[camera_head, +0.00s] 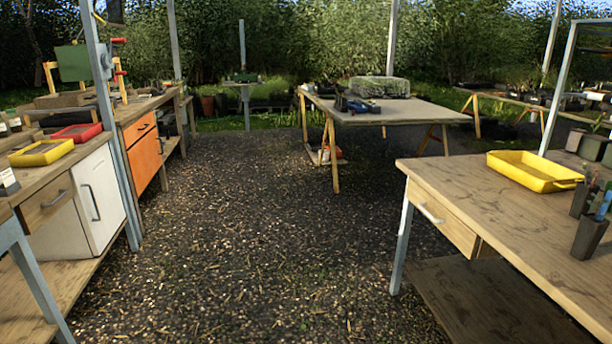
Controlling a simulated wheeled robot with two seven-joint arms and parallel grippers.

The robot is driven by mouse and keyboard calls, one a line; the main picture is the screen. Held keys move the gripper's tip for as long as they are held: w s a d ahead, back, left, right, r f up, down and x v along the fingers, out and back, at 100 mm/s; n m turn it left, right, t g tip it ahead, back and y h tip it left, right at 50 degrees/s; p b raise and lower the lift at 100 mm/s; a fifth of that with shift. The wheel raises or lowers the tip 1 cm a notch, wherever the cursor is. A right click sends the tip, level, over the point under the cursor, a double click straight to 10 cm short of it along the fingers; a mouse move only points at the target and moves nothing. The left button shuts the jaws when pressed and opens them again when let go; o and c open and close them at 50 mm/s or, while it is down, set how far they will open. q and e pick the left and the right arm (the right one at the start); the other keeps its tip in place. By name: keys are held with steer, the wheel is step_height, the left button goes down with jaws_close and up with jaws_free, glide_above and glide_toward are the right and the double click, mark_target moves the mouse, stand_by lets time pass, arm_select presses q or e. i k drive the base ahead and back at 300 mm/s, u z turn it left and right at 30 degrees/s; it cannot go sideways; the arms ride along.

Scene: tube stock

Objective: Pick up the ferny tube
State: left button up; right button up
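I cannot make out a tube that is clearly ferny in the head view. Dark upright holders (590,236) stand at the right edge of the near right table, with thin blue and dark items (604,200) sticking out of the top. These are too small and cut off by the frame to identify. Neither of my grippers is in view.
The right wooden table (465,190) bears a yellow tray (533,182). On the left, a bench (100,135) with white and orange cabinet doors bears a yellow tray (42,153) and a red tray (77,132). A far table (420,112) stands behind. The gravel floor (250,230) between is clear.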

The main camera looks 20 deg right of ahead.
mark_target(590, 231)
steer(key=z, duration=1.05)
steer(key=i, duration=1.75)
steer(key=z, duration=1.2)
